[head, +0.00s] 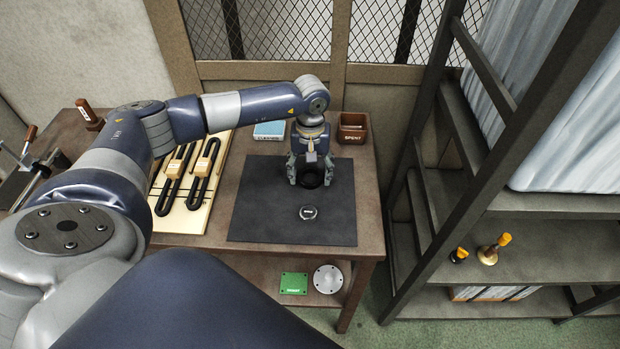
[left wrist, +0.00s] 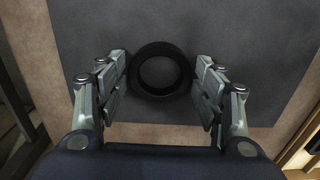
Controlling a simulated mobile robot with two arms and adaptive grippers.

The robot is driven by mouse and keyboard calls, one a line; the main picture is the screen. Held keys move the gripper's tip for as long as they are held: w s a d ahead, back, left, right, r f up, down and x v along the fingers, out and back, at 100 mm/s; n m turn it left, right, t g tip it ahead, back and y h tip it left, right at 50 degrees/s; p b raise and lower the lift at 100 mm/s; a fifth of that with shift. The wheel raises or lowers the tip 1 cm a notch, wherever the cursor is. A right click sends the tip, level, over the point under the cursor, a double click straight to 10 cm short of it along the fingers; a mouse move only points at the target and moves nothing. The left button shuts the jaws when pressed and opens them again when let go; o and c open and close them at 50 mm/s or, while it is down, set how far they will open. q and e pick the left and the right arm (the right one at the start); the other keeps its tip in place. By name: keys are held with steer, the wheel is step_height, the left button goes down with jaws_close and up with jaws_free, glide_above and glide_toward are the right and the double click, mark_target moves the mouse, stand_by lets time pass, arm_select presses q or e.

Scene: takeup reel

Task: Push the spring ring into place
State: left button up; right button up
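A thick black ring (head: 312,181) is on the dark mat (head: 262,205) on the bench. In the left wrist view the ring (left wrist: 137,75) is between the two fingers, with mat showing through its hole. My left gripper (head: 309,176) points down over it, fingers spread on either side. In the left wrist view the left gripper (left wrist: 162,88) has its finger pads very close to the ring's sides; I cannot tell whether they touch. My right gripper is in neither view.
A pale board (head: 188,183) with black looped parts lies left of the mat. A blue box (head: 269,130) and a brown bin marked SPENT (head: 352,128) stand behind it. A dark shelf rack (head: 437,200) rises at the right. The mat's front is mostly clear.

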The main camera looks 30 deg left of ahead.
arm_select(q)
steer(key=c, duration=0.5)
steer(key=shift+r+p, duration=1.25)
steer(key=shift+r, duration=1.8)
steer(key=shift+o, duration=0.7)
steer(key=shift+c, duration=0.7)
